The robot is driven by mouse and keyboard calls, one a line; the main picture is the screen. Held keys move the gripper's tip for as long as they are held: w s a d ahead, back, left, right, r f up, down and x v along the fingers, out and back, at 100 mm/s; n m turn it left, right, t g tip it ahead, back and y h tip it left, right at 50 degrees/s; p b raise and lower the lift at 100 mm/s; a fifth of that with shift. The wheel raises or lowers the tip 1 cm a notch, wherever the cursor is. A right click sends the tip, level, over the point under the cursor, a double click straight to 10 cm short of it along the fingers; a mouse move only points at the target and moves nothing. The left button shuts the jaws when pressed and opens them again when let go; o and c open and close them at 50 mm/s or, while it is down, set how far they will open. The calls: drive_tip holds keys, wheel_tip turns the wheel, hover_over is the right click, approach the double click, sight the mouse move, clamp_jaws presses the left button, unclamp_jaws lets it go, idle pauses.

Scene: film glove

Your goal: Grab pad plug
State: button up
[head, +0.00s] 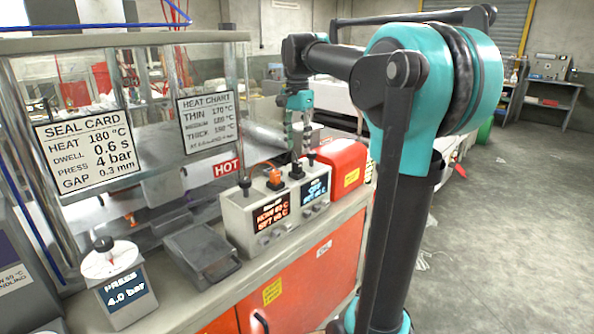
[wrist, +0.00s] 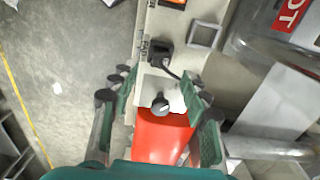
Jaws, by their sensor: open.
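A grey control box (head: 272,213) on the bench has an orange plug (head: 274,178) and a black plug (head: 297,171) on top, between dark knobs. My gripper (head: 298,148) points down over the right part of the box. In the wrist view my gripper (wrist: 160,86) is open and empty, its fingers either side of a dark knob (wrist: 160,104).
A red box (head: 344,168) stands right of the control box. The sealing machine with a HOT label (head: 227,168) is behind it. A grey pedal-like block (head: 201,255) and a PRESS gauge unit (head: 118,283) stand left. Open floor lies to the right.

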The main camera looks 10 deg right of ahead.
sight(297, 162)
drive_tip(key=shift+f, duration=3.45)
clamp_jaws()
drive_tip(key=shift+r, duration=0.1)
